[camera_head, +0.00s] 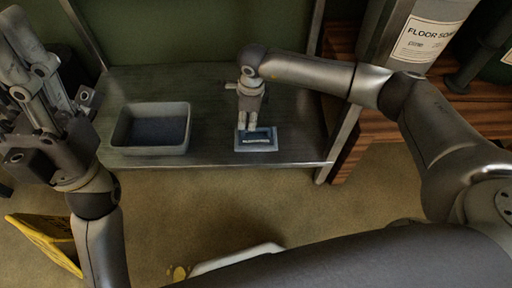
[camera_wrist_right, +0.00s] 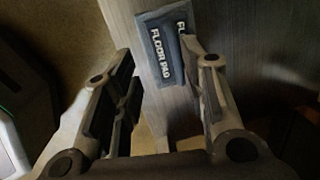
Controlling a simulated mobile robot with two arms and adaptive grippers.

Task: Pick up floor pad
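The floor pad (camera_head: 257,141) is a flat blue-grey rectangle with a light rim and a dark label. It lies on the metal shelf (camera_head: 215,92) near the front edge. My right gripper (camera_head: 247,128) points down just above and behind the pad.
A grey open bin (camera_head: 152,143) stands on the shelf left of the pad. A metal post (camera_head: 343,140) and a wooden crate (camera_head: 385,125) with a "FLOOR SOAP" container (camera_head: 425,35) are at right. A yellow object (camera_head: 45,240) is on the floor at lower left.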

